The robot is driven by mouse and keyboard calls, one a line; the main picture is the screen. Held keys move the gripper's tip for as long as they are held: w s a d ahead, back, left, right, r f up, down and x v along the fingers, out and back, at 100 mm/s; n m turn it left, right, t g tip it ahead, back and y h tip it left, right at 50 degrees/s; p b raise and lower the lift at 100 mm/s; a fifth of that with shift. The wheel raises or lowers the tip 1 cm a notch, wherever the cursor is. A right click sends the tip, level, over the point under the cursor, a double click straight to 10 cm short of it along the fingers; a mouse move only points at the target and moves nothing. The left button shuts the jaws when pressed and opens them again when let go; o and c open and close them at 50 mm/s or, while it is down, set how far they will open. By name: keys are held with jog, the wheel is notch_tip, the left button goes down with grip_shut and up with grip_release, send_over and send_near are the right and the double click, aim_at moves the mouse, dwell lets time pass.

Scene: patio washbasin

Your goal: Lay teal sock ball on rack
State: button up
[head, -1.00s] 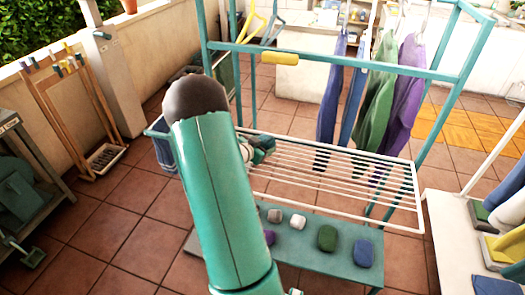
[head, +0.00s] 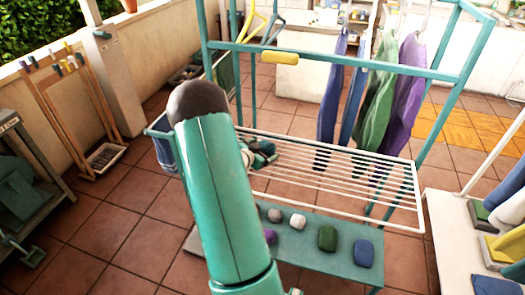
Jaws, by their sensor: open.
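The white wire rack (head: 345,188) extends from the teal frame, above a low teal bench. My gripper (head: 264,153) shows just right of my large teal arm link, over the rack's left end. It is small in the picture and partly hidden by that link; its jaws are open. Dark and teal shapes sit close together at the gripper, and I cannot tell a teal sock ball apart from the gripper's own parts there. Whether anything touches the rack bars is not clear.
On the teal bench (head: 310,262) below lie several small rounded items, including a purple one (head: 270,237), a green one (head: 327,238) and a blue one (head: 364,253). Garments (head: 372,110) hang behind the rack. A blue bin (head: 163,150) stands left. The rack's right part is bare.

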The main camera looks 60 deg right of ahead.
jog(key=v, duration=1.2)
jog(key=w+a+r+n+t+y, duration=0.35)
jog(key=w+a+r+t, duration=0.2)
jog(key=w+a, duration=0.3)
jog(key=w+a+r+n+t+y, duration=0.35)
jog(key=w+a+r+t, duration=0.2)
jog(key=w+a, duration=0.35)
jog(key=s+a+r+n+y, duration=0.2)
jog(key=a+r+n, duration=0.1)
jog(key=a, duration=0.5)
jog(key=s+a+r+n+y, duration=0.2)
jog(key=a+r+n, duration=0.15)
jog(key=a, duration=0.35)
jog(key=s+a+r+n+y, duration=0.2)
jog(key=a+r+n+y, duration=0.15)
jog(key=a, duration=0.45)
jog(key=s+a+r+n+g+h, duration=0.1)
jog(key=s+a+n+g, duration=0.2)
jog(key=s, duration=1.1)
jog(key=shift+a+n+g, duration=0.3)
jog(key=shift+a+n, duration=0.8)
jog(key=shift+a, duration=0.05)
jog(key=shift+s+r, duration=0.1)
